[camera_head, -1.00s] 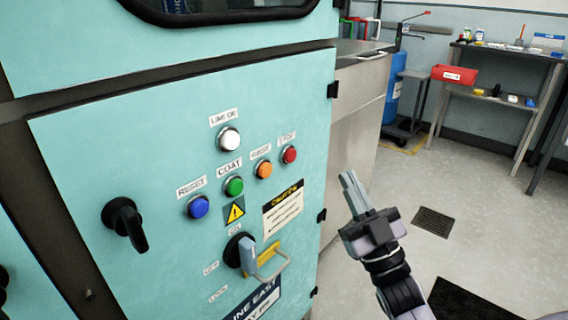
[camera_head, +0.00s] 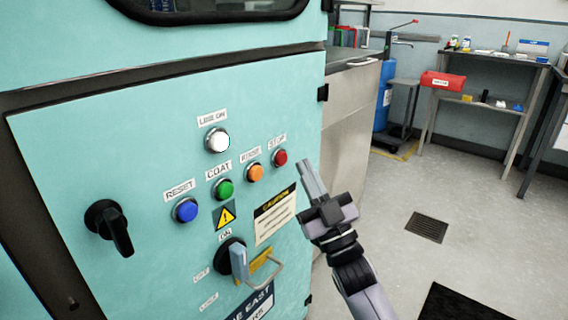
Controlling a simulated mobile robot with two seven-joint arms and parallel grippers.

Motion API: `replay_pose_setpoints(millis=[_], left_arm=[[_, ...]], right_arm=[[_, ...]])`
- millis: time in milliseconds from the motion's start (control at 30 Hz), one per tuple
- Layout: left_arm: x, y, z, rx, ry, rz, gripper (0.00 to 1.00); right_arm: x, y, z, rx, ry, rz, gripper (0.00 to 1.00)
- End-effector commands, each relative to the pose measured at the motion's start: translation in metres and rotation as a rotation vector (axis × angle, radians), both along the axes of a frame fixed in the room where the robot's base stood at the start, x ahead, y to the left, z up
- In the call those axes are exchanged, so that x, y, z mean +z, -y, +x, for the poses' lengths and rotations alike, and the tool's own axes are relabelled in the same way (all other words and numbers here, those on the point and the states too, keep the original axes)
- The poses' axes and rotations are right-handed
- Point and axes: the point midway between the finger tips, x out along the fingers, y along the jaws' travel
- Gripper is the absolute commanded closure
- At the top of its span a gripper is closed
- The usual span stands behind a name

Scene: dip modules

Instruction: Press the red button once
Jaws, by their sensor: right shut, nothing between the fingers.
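The red button (camera_head: 280,158) sits under a STOP label at the right end of the button row on the teal panel (camera_head: 100,150). My right gripper (camera_head: 306,164) is shut and empty. Its fingertips show just right of the red button in the picture and point up toward it. I cannot tell the gap in depth, but no contact shows. My left gripper is not in view.
Orange (camera_head: 255,173), green (camera_head: 223,189) and blue (camera_head: 185,210) buttons run down-left of the red one, with a white button (camera_head: 217,141) above. A black knob (camera_head: 110,225) and a switch handle (camera_head: 240,263) stick out below. Open floor (camera_head: 450,190) lies right.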

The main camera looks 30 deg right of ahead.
Motion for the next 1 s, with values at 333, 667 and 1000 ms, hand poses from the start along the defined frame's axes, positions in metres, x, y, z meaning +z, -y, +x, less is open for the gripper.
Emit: replay_pose_setpoints(millis=[333,667,1000], left_arm=[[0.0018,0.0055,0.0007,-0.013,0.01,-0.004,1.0],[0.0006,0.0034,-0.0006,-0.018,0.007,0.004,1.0],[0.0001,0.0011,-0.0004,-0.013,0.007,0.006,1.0]], right_arm=[[0.0004,-0.0059,0.0136,0.0,0.0,0.0,1.0],[0.0004,-0.0057,0.0132,0.0,0.0,0.0,1.0],[0.0005,-0.0057,0.0131,0.0,0.0,0.0,1.0]])
